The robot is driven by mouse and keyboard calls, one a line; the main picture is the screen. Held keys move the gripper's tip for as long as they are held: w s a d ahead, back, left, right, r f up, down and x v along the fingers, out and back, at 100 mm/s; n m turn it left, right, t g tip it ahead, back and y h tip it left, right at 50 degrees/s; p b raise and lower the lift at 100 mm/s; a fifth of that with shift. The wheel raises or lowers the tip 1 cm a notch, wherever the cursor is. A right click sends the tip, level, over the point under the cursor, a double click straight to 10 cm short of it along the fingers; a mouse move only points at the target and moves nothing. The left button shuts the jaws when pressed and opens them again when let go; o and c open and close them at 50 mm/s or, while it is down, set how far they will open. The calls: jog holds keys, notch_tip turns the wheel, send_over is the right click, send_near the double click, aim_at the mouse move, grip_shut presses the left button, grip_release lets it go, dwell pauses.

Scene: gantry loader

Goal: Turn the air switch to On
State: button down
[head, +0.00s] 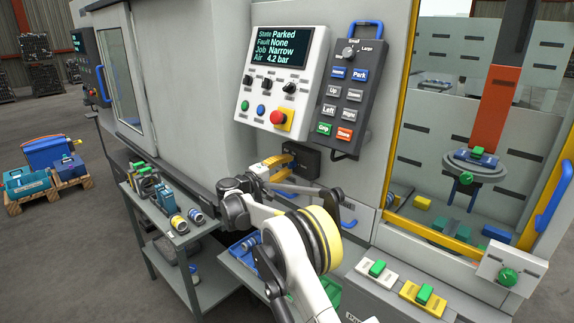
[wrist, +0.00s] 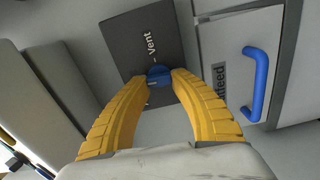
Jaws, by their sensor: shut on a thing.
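A dark box (head: 304,161) is mounted on the machine wall below the control panel. In the wrist view the box (wrist: 135,35) carries the word Vent and a blue knob (wrist: 158,75); other lettering is hidden or unreadable. My gripper (head: 288,164) is at the box, its yellow fingers on either side of the knob and shut on it. The fingers partly cover the knob, and its pointing direction is not clear. In the head view the knob is hidden behind the fingers. No label reading On is legible in either view.
The control panel (head: 281,83) above reads Parked, Fault None, Job Narrow, Air 4.2 bar. A hanging button pendant (head: 346,98) is to its right. In the wrist view a blue handle (wrist: 255,85) is close right of the box. A grey cart (head: 165,222) stands at left.

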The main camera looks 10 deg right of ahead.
jog(key=shift+n, duration=0.6)
jog(key=c, duration=1.1)
grip_release()
jog(key=shift+d, duration=0.1)
jog(key=shift+o, duration=0.2)
jog(key=v, duration=1.2)
